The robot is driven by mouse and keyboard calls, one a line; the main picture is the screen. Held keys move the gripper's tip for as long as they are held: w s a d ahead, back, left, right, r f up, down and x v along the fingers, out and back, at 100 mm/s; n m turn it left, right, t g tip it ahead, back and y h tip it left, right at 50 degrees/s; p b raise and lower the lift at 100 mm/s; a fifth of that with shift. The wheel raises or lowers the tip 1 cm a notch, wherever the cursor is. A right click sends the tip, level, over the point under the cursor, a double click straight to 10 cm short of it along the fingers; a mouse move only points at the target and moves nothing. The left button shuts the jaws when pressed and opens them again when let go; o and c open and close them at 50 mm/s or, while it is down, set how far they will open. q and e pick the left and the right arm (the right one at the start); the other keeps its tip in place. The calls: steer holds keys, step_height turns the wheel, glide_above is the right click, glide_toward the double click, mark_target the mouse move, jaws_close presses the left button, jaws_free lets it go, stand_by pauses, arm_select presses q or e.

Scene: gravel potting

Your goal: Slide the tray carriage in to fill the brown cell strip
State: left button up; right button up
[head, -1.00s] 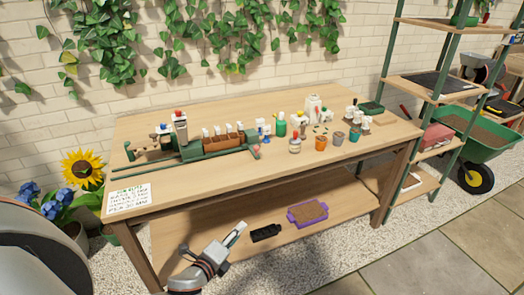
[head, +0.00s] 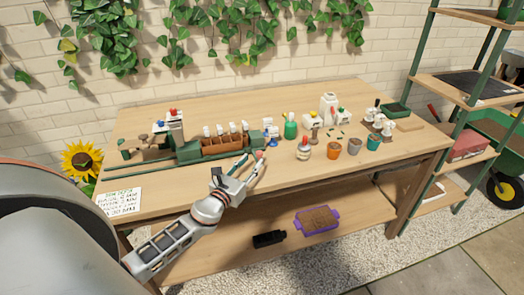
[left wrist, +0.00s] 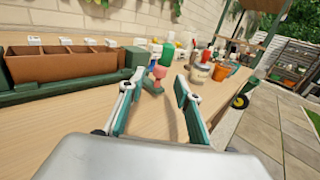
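The brown cell strip (head: 222,147) sits in the green tray carriage (head: 188,154), on a green rail along the left half of the bench. White labels stand along the strip. It also shows at the upper left of the left wrist view (left wrist: 60,68). A pink-red knob (left wrist: 158,72) stands past the carriage's right end, on the bench. My left gripper (head: 247,172) is over the bench's front part, right of the strip. In the left wrist view its fingers (left wrist: 157,95) are apart, with the knob seen beyond the gap and nothing held. My right gripper is out of view.
A dispenser with a red top (head: 174,120) stands at the rail's left. Right of the carriage are a green bottle (head: 290,127), an orange pot (head: 334,149) and several small containers. A note (head: 121,201) lies front left. The bench's front right is clear.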

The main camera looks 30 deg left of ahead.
mark_target(258, 155)
arm_select(q)
steer(key=w, duration=0.6)
steer(key=shift+w+a, duration=0.25)
steer(key=shift+w, duration=0.05)
jaws_close()
